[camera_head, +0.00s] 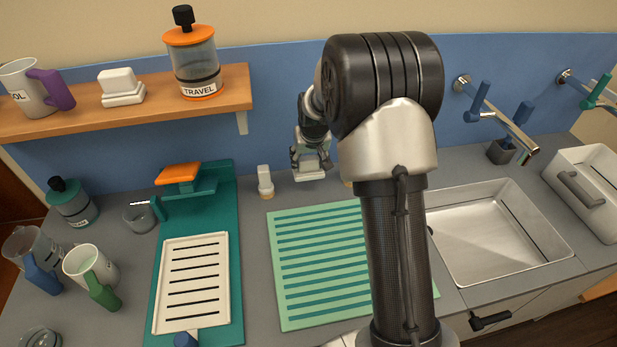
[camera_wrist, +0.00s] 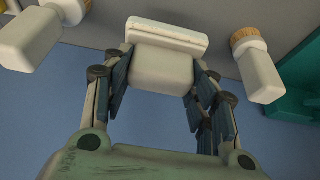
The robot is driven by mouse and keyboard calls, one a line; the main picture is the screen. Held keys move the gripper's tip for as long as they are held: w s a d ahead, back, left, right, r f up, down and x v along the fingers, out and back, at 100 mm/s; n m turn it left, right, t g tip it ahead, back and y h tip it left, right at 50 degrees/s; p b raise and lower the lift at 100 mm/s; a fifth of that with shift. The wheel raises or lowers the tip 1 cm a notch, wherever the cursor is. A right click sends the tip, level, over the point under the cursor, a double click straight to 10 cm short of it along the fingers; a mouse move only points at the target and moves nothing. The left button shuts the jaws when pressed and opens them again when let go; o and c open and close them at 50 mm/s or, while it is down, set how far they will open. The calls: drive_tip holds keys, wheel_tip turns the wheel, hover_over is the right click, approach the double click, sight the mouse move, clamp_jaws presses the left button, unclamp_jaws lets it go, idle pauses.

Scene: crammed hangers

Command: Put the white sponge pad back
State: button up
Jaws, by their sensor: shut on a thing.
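The white sponge pad (camera_wrist: 162,62), a rounded block on a wider flat slab, is between the fingers of my gripper (camera_wrist: 157,78) in the wrist view. The gripper is shut on its block, and the slab sticks out beyond the fingertips. In the head view, my gripper (camera_head: 311,160) is near the back of the counter, with the pad's white slab (camera_head: 312,176) at its lower end. I cannot tell whether the pad touches the counter. My arm hides part of the counter behind it.
White brushes with tan bristles flank the pad: one at right (camera_wrist: 259,73), one at left (camera_wrist: 30,38) in the wrist view. A similar white two-part block (camera_head: 122,87) sits on the wooden shelf (camera_head: 60,122). A green ribbed mat (camera_head: 320,262) lies in front.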

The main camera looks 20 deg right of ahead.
sight(309, 170)
drive_tip(key=shift+f+b, duration=0.65)
drive_tip(key=shift+f, duration=2.05)
drive_tip(key=shift+f, duration=0.15)
drive_tip(key=o, duration=1.3)
